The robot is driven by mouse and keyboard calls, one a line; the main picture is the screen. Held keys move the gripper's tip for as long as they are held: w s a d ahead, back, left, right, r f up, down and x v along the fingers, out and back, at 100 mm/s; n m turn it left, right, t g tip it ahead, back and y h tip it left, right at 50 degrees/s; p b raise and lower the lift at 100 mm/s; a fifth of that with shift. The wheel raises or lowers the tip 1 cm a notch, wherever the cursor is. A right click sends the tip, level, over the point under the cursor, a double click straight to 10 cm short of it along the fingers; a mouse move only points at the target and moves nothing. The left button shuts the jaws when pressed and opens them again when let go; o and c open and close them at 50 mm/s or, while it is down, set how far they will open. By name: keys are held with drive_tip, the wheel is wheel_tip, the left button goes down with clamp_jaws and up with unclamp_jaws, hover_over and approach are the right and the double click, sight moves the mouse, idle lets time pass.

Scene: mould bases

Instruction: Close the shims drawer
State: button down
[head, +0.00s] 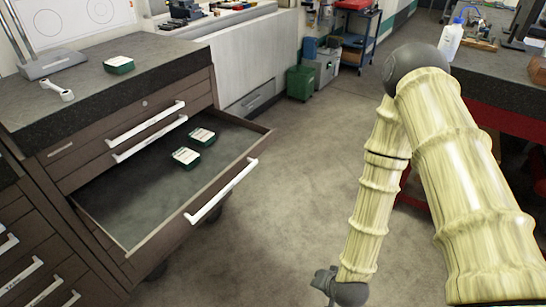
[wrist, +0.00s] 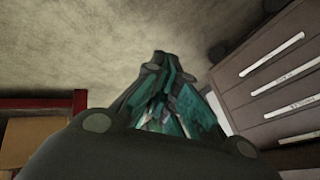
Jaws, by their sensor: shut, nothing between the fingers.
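The shims drawer (head: 133,208) stands pulled well out of the brown cabinet (head: 60,157) on the left in the head view. Its white bar handle (head: 222,193) runs along the front. Two small green boxes with pale labels (head: 202,136) lie inside on the drawer floor. In the wrist view my gripper (wrist: 158,62) is shut and empty, pointing over bare floor. In the head view my arm hangs at the right, well apart from the drawer, with its lower end near the bottom edge. I cannot tell which drawers of the cabinet (wrist: 265,75) show in the wrist view.
Another green box (head: 119,65) and a wrench-like tool (head: 57,89) lie on the cabinet top. A green bin (head: 300,83) and a blue trolley (head: 357,35) stand at the back. A dark workbench (head: 490,75) is at the right. The floor (head: 285,200) between is clear.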

sight(269, 141)
drive_tip(key=w+a+r+m+t+y+b, duration=0.1)
drive_tip(key=w+a+r+m+t+b, duration=0.3)
drive_tip(key=w, duration=0.5)
drive_tip(key=w+a+r+m+t+b, duration=0.1)
drive_tip(key=w+a+r+m+t, duration=0.3)
drive_tip(key=w, duration=0.6)
drive_tip(key=w+r+m+t+b, duration=0.1)
drive_tip(key=w+r+t, duration=0.15)
drive_tip(key=r, duration=0.45)
drive_tip(key=w+r+m+t+b, duration=0.1)
drive_tip(key=w+r+m+b, duration=0.1)
drive_tip(key=w+r, duration=0.3)
drive_tip(key=shift+w+a+r, duration=0.2)
drive_tip(key=shift+w+a, duration=0.65)
drive_tip(key=shift+w, duration=1)
drive_tip(key=shift+w+a+r, duration=0.2)
drive_tip(key=shift+w+a, duration=0.7)
drive_tip(key=shift+w, duration=1)
drive_tip(key=shift+w+a+r, duration=0.2)
drive_tip(key=shift+w+a, duration=0.65)
drive_tip(key=shift+w, duration=1)
